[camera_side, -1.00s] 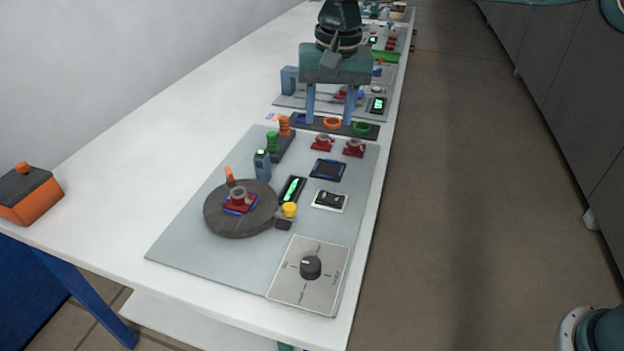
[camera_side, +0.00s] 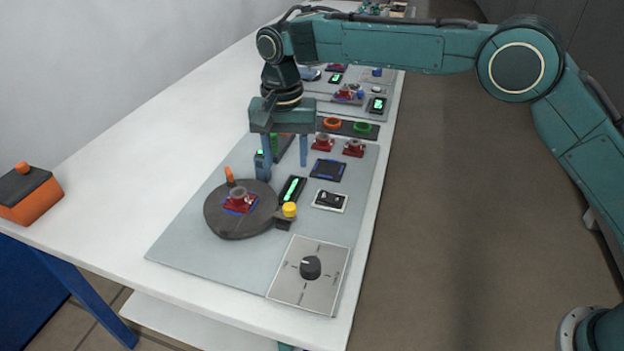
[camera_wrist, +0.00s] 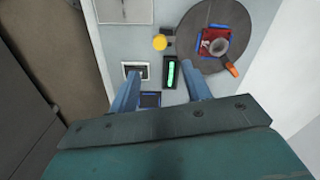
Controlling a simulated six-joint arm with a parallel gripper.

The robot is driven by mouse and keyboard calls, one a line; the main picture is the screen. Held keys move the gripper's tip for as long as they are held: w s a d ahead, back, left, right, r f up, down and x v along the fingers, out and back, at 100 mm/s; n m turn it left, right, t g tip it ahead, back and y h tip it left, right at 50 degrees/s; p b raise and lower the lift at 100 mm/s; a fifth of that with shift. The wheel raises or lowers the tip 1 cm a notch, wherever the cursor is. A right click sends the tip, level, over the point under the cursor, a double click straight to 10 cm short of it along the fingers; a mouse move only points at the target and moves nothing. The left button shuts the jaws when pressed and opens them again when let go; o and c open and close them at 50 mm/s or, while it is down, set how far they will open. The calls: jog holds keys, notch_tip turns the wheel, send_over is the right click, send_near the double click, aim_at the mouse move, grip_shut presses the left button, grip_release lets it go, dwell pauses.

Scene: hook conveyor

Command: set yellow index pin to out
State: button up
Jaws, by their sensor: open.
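The yellow index pin (camera_side: 289,209) is a short yellow knob on a dark block at the right edge of the round dark turntable (camera_side: 232,226). It also shows in the wrist view (camera_wrist: 159,42), left of the turntable (camera_wrist: 224,14). A red part with a grey ring (camera_side: 239,197) sits on the turntable, with an orange peg (camera_side: 229,175) beside it. My gripper (camera_side: 285,173) is open and empty, its two blue fingers pointing down above the far part of the grey panel. The pin lies nearer the side camera than my gripper, apart from the fingers. In the wrist view my gripper (camera_wrist: 160,95) shows both fingers spread.
A green-lit display (camera_side: 292,190), a rocker switch (camera_side: 330,201) and a dark square pad (camera_side: 328,170) lie right of the turntable. A dial plate (camera_side: 310,267) is at the panel's near end. Red parts (camera_side: 354,148) stand behind. An orange box (camera_side: 27,193) sits far left.

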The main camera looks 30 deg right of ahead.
aim_at(289, 206)
notch_tip(289, 206, down, 13)
jog(key=shift+r, duration=0.1)
dwell(0.6)
